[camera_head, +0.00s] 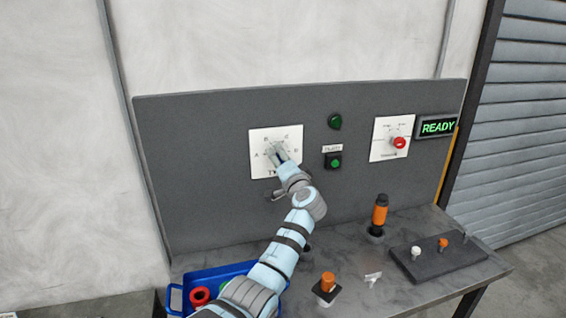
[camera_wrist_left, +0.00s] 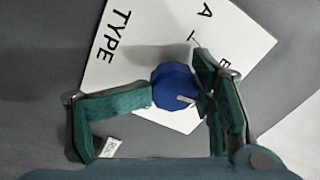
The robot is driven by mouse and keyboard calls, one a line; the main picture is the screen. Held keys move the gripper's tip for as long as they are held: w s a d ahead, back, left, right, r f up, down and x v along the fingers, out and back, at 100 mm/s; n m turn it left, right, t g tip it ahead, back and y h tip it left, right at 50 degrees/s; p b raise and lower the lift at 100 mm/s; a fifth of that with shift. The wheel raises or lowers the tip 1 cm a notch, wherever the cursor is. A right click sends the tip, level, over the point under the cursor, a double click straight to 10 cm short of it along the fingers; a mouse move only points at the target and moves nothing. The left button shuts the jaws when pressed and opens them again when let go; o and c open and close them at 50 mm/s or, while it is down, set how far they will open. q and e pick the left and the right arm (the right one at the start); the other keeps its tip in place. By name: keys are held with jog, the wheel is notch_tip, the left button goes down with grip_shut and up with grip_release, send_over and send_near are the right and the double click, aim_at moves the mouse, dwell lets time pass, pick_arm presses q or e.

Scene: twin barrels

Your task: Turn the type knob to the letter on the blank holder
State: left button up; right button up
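The type panel (camera_head: 256,170) is a white plate with letters around its knob. The type knob is blue (camera_wrist_left: 172,84) with a pale pointer mark. My left gripper (camera_head: 277,152) reaches the plate, and its teal fingers (camera_wrist_left: 176,78) lie on either side of the knob. Whether they press on it cannot be told. My right gripper is out of view.
Right of the type panel are a green lamp (camera_head: 335,121), a green button (camera_head: 335,161), a second dial with a red knob (camera_head: 399,143) and a READY display (camera_head: 437,126). A blue bin (camera_head: 176,297), orange-topped items (camera_head: 379,210) and a peg block (camera_head: 437,262) occupy the bench.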

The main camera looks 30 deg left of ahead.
pick_arm(q)
jog(key=shift+s+r, duration=0.35)
jog(key=shift+r, duration=0.35)
jog(key=shift+s+d+f, duration=0.1)
jog(key=shift+d, duration=0.2)
jog(key=v, duration=1.1)
jog(key=shift+s+d+f, duration=0.15)
jog(key=shift+d+f, duration=0.1)
jog(key=shift+d, duration=0.05)
